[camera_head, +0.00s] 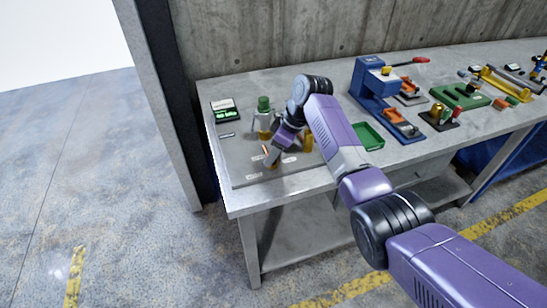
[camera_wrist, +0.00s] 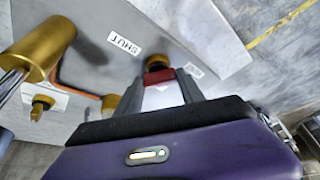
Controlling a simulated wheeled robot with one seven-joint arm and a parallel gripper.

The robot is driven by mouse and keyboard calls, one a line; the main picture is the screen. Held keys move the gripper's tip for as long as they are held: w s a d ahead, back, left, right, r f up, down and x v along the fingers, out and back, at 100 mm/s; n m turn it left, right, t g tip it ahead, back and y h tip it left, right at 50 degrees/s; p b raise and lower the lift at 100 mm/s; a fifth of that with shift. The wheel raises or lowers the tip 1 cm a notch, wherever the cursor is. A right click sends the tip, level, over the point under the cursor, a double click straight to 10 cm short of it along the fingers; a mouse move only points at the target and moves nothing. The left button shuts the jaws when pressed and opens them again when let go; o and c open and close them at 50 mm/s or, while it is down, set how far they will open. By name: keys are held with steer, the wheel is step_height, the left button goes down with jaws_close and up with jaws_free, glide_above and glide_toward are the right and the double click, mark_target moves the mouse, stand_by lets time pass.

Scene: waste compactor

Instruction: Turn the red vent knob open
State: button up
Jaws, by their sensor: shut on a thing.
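The red vent knob (camera_wrist: 158,76) sits on a gold stem (camera_wrist: 156,61) on a grey plate in the wrist view. My gripper (camera_wrist: 160,85) is shut on this knob, one finger on each side. A white label reading SHUT (camera_wrist: 123,43) lies up and left of the knob. A second small label (camera_wrist: 194,70) lies to the right; its text is too small to read. In the head view my gripper (camera_head: 272,156) is low over the panel (camera_head: 240,162) at the bench's left end. The knob is hidden there by the gripper.
Gold fittings (camera_wrist: 45,48) stand close to the left of my gripper. A green-topped fitting (camera_head: 263,104) and a small display (camera_head: 225,110) are on the same panel. A green tray (camera_head: 367,136) and a blue press (camera_head: 371,91) stand to the right. The floor at left is clear.

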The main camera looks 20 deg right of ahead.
steer(key=n+b, duration=0.1)
steer(key=b, duration=0.1)
steer(key=n+g+b, duration=0.1)
steer(key=n+b, duration=0.2)
steer(key=b, duration=0.1)
steer(key=shift+w+f+g+y, duration=0.15)
steer(key=shift+f+g+y, duration=0.15)
steer(key=shift+y, duration=0.1)
steer(key=n+g+b, duration=0.1)
steer(key=n+b, duration=0.2)
steer(key=b, duration=0.2)
steer(key=shift+r, duration=0.2)
steer(key=shift+r+n+b, duration=0.15)
steer(key=shift+n+b, duration=0.25)
steer(key=o, duration=1.4)
steer(key=shift+c, duration=0.2)
steer(key=v, duration=0.7)
steer(key=shift+d+r, duration=0.2)
steer(key=shift+r, duration=0.15)
steer(key=shift+w+f, duration=0.1)
